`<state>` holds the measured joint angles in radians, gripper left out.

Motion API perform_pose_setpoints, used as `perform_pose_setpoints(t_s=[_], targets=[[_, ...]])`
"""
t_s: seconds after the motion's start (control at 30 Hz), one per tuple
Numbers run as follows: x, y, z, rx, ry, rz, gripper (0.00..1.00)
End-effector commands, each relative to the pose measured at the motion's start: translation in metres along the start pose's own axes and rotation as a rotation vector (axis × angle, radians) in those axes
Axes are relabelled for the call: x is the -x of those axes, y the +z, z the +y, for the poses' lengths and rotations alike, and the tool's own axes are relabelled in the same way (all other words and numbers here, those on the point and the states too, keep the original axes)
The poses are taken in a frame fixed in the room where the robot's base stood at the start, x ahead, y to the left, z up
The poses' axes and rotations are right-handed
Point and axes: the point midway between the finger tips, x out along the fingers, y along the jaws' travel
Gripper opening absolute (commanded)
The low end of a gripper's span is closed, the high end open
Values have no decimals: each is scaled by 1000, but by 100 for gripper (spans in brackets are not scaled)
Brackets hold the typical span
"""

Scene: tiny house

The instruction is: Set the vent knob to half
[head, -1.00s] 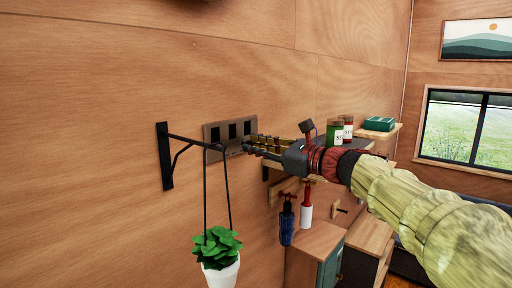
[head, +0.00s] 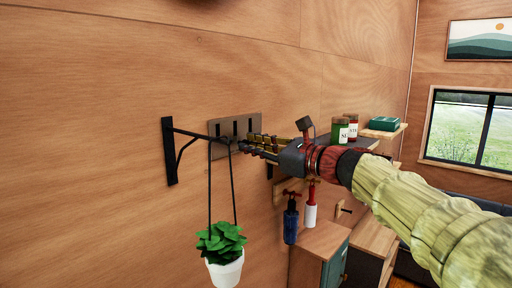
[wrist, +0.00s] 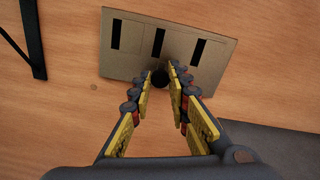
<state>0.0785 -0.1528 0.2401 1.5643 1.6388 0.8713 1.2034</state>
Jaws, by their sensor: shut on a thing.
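The vent is a grey-brown plate (head: 225,146) with three dark upright slots, fixed to the wooden wall; the plate also shows at the top of the wrist view (wrist: 132,62). The slots are narrow dark bars, partly open. The round dark vent knob (wrist: 159,77) sits at the plate's lower middle, between my fingertips. My gripper (head: 243,146) is shut on the knob, with its yellow-padded fingers on either side of it, as the wrist view (wrist: 158,86) shows. In the head view my fingers hide the knob.
A black wall bracket (head: 169,150) stands left of the vent, with a potted plant (head: 221,245) hanging from it, its cord just in front of the plate. A shelf with green and red tins (head: 340,131) is behind my gripper.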

Motion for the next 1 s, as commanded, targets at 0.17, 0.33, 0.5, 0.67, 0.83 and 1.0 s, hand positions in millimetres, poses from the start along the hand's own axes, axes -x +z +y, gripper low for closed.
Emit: perform_pose_setpoints(t_s=[0.17,0.33,0.5,0.67,0.83,1.0], targets=[[0,0,-1,-1,-1,1,23],[0,0,-1,-1,-1,0,33],[0,0,-1,-1,-1,0,36],[0,0,-1,-1,-1,0,36],[12,1,-2,0,-3,0,36],[43,1,-2,1,-6,0,36]])
